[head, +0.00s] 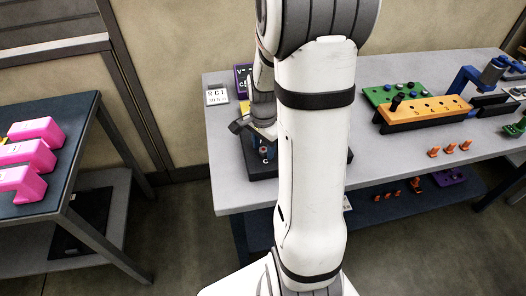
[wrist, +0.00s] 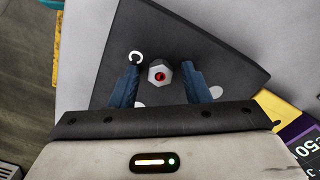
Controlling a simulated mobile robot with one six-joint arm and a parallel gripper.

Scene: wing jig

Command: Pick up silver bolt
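The silver bolt (wrist: 159,73) shows in the wrist view as a hexagonal silver head with a red centre. It stands over a black board (wrist: 185,35) that bears a white C mark beside it. I cannot clearly make out the bolt there.
The grey table (head: 225,185) runs right, with an orange block (head: 424,112), a green board (head: 375,95) and small orange pieces (head: 450,148). A white sign (head: 216,97) stands at its back left corner. Another table (head: 75,150) at left holds pink brackets (head: 35,155).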

